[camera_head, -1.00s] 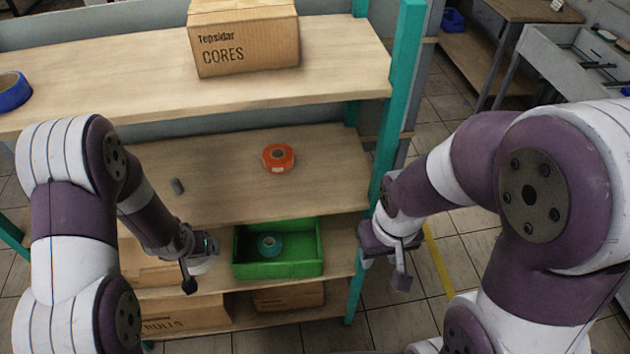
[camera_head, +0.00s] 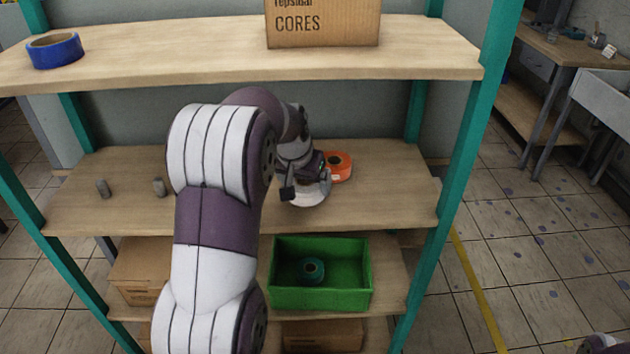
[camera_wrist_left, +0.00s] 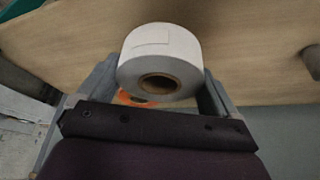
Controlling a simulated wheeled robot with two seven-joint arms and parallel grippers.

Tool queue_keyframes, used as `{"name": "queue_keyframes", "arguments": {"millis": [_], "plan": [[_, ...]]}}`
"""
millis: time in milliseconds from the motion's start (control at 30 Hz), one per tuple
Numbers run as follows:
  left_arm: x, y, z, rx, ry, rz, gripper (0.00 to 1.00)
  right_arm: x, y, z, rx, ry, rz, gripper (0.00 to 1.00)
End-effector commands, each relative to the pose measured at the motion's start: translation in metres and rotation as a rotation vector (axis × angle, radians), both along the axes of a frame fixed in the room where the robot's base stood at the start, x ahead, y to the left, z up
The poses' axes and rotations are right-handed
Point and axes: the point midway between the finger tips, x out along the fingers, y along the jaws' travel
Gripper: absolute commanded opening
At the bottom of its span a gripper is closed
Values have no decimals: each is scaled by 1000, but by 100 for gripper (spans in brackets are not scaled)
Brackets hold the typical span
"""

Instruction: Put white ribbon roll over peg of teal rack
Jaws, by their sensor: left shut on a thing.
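The white ribbon roll (camera_wrist_left: 163,48) is held between the fingers of my left gripper (camera_wrist_left: 158,88), its cardboard core hole facing the wrist camera. In the head view the white roll (camera_head: 309,195) is partly hidden by my left gripper (camera_head: 304,186), over the middle shelf in front of the orange roll. The teal rack (camera_head: 462,150) has two short grey pegs on the middle shelf, a left peg (camera_head: 102,189) and a right peg (camera_head: 159,187), both bare and left of the gripper. A grey peg (camera_wrist_left: 314,62) shows at the wrist view's right edge. My right gripper is out of view.
An orange roll (camera_head: 341,166) sits on the middle shelf (camera_head: 398,205) just behind my left gripper. The upper shelf bears a blue roll (camera_head: 55,50) and a cardboard box (camera_head: 323,22). Below, a green bin (camera_head: 321,295) holds a teal roll (camera_head: 312,268).

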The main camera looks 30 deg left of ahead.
Motion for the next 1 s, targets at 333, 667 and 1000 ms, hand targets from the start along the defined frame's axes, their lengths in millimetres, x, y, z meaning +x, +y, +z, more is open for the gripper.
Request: {"name": "queue_keyframes", "arguments": {"millis": [333,667,1000], "plan": [[52,8,-30,-1,2,0,60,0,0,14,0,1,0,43],[59,9,-39,1,-3,0,60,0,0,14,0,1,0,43],[59,9,-42,0,-1,0,100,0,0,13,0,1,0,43]]}}
